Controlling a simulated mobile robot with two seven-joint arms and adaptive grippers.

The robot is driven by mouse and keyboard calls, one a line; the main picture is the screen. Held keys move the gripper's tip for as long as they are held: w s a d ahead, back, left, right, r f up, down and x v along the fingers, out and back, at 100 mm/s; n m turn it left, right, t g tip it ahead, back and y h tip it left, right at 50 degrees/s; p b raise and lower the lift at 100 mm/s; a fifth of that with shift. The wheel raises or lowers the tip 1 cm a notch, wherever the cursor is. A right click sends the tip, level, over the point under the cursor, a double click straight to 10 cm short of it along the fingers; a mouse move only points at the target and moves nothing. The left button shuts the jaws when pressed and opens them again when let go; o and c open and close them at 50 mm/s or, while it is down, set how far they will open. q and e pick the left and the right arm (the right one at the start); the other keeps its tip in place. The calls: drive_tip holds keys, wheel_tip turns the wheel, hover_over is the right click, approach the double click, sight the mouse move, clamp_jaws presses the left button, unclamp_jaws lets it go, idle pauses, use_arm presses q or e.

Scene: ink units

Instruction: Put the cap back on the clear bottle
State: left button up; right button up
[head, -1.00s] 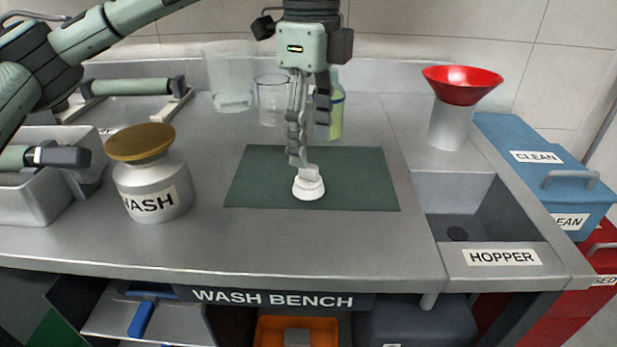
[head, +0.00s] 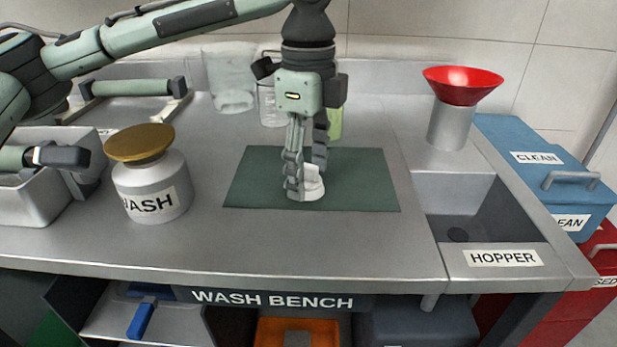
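A white cap (head: 314,187) with a wide base and narrower top sits on the dark green mat (head: 365,180). My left gripper (head: 305,178) points down over it, with its fingers apart, one at the cap's left front and the other behind it. I cannot tell whether they touch the cap. A clear container (head: 270,106), perhaps the clear bottle, stands behind the mat, partly hidden by the gripper. A yellow-green bottle (head: 336,122) stands to its right, also mostly hidden by the gripper. My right gripper is not in view.
A large clear beaker (head: 229,82) stands at the back. A WASH jar (head: 153,190) with a brown top is left of the mat. A red funnel (head: 464,84) and the hopper sink (head: 470,215) are at the right. The bench front (head: 300,245) is clear.

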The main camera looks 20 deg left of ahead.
sight(309, 165)
use_arm(q)
drive_tip(key=c, duration=0.8)
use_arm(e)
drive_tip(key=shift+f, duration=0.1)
use_arm(q)
drive_tip(key=shift+o, duration=0.2)
drive_tip(key=shift+r, duration=0.65)
wheel_tip(309, 165, up, 3)
drive_tip(key=shift+f, duration=0.1)
drive_tip(key=s+a+r+p, duration=0.1)
drive_tip(key=s+a+r, duration=0.5)
drive_tip(key=s, duration=0.3)
drive_tip(key=shift+s+a+r, duration=0.3)
drive_tip(key=shift+r, duration=0.15)
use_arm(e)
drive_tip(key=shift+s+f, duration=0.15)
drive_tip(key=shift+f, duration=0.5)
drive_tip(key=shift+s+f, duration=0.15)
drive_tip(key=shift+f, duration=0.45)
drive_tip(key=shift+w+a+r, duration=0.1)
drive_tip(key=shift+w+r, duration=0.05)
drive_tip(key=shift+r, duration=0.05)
